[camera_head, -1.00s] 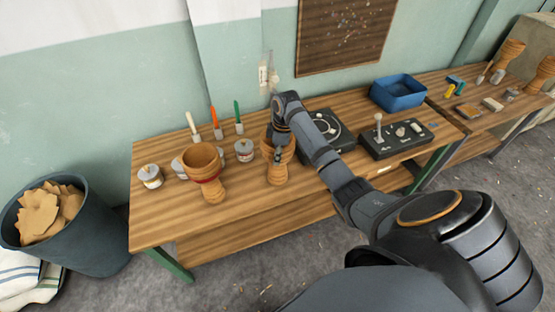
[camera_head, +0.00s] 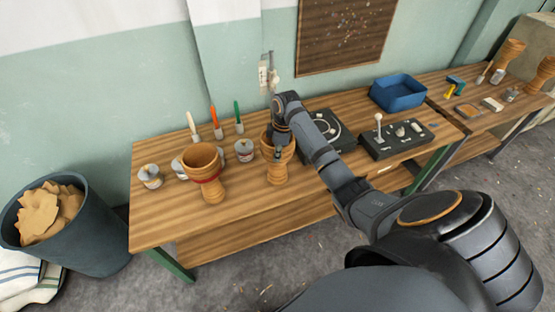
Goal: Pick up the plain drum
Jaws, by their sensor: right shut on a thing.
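The plain drum (camera_head: 277,174) is a goblet-shaped wooden drum without a band. It stands upright on the wooden workbench (camera_head: 240,214), or very close above it; I cannot tell which. My right gripper (camera_head: 278,150) is at its upper part and is shut on it, with the arm coming from the right. The gripper hides part of the drum's rim. A second goblet drum (camera_head: 204,161) with a red band around its waist stands to the left, apart from the plain one. My left gripper is not in view.
Several small pots (camera_head: 150,176) and brushes (camera_head: 214,122) stand left and behind. A black turntable device (camera_head: 327,135), a control box with levers (camera_head: 396,138) and a blue bin (camera_head: 398,92) are on the right. The bench front is clear. A waste bin (camera_head: 75,225) stands at left.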

